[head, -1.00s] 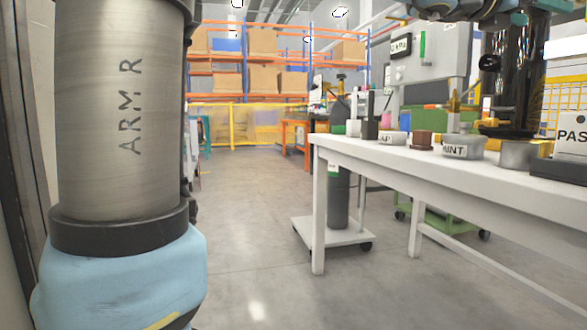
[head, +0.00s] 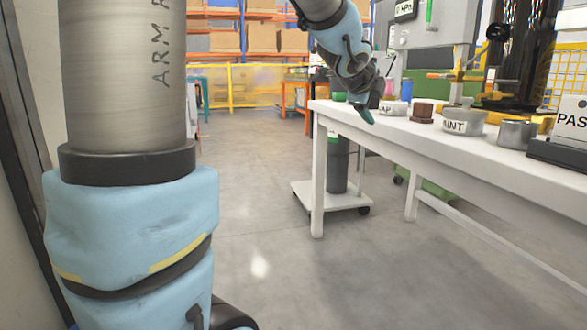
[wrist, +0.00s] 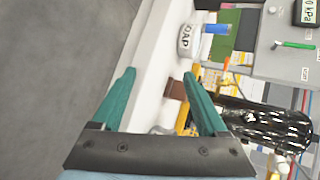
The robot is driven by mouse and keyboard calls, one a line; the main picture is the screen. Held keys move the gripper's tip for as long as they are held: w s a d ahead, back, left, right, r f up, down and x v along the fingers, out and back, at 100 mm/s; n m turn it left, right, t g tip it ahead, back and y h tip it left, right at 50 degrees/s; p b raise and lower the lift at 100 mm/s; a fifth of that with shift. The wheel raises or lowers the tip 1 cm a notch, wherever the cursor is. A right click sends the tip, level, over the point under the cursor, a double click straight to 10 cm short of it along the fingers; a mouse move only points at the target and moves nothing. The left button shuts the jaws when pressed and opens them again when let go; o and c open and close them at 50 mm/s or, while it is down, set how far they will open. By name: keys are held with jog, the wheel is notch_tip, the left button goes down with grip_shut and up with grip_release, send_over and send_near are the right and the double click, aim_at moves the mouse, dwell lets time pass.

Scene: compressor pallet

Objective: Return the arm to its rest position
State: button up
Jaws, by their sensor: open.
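My gripper (head: 367,112) hangs at the upper middle of the head view, by the front edge of the white table (head: 318,180). In the wrist view my gripper (wrist: 160,95) shows two green fingers spread wide with nothing between them. Beyond the fingers lie the table's white edge (wrist: 160,50) and the grey floor. My blue-covered arm links fill the left of the head view and come in again from the top.
On the table stand a white tin (head: 393,108), a brown block (head: 423,110), a tin marked INT (head: 463,121), a metal cup (head: 516,131) and a PASS sign (head: 571,122). A gas cylinder (head: 338,165) stands on a cart (head: 330,195). The floor (head: 255,210) left of the table is clear.

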jog(key=s+a+f+n+g+y+p, duration=0.15)
jog(key=a+f+n+y, duration=0.25)
jog(key=a+f+n, duration=0.5)
jog(key=s+a+f+n+g+y+p, duration=0.1)
jog(key=s+a+f+n+g, duration=0.3)
jog(key=s+a+f+n, duration=0.3)
jog(key=s+a+f+n+g+y+p, duration=0.1)
jog(key=s+a+f+n+g+p, duration=0.15)
jog(key=s+a+f+n, duration=0.4)
jog(key=s+a+r+n+p, duration=0.1)
jog(key=r+p, duration=1.7)
jog(key=r, duration=0.1)
jog(key=s+a+r+n+g+p, duration=0.1)
jog(key=s+r+p, duration=0.1)
jog(key=r+p, duration=1.7)
jog(key=shift+s+a+r, duration=0.15)
jog(key=shift+a+r, duration=0.25)
jog(key=shift+r, duration=0.1)
